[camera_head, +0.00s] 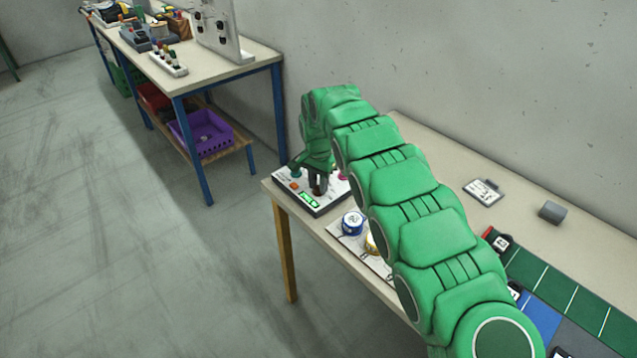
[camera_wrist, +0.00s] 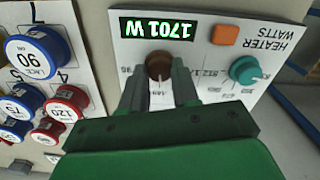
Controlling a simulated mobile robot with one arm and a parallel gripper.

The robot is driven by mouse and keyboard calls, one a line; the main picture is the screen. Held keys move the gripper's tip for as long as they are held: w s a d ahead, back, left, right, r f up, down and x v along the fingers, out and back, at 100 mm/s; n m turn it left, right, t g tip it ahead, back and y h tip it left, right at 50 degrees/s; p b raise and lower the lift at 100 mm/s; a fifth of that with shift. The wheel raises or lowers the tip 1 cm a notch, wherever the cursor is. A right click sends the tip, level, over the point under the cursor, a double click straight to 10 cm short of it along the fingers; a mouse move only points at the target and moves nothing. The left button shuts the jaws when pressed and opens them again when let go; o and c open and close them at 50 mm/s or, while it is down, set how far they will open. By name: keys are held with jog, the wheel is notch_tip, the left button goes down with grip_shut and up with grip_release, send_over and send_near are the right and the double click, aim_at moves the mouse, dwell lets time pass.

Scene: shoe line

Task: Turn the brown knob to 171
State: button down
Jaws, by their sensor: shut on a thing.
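The brown knob (camera_wrist: 158,65) sits on the white heater panel (camera_wrist: 205,60), labelled HEATER WATTS, upside down in the wrist view. My gripper (camera_wrist: 157,74) is shut on the brown knob, one dark green finger on each side. Scale marks and numbers ring the knob, partly hidden by the fingers. In the head view, my gripper (camera_head: 317,178) is over the panel (camera_head: 325,206) at the table's left end, and the display (camera_head: 309,200) is too small to read.
A teal knob (camera_wrist: 245,70) and an orange button (camera_wrist: 226,35) are close by on the panel. Blue and red round caps, including one marked 90 (camera_wrist: 36,55), stand on a neighbouring board. Another table (camera_head: 240,62) stands at the back left.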

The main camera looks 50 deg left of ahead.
jog(key=n, duration=0.4)
jog(key=shift+n, duration=0.4)
jog(key=n, duration=0.2)
jog(key=shift+n, duration=0.4)
jog(key=n, duration=0.4)
jog(key=shift+n, duration=1.5)
jog(key=c, duration=0.8)
grip_release()
jog(key=shift+r, duration=0.1)
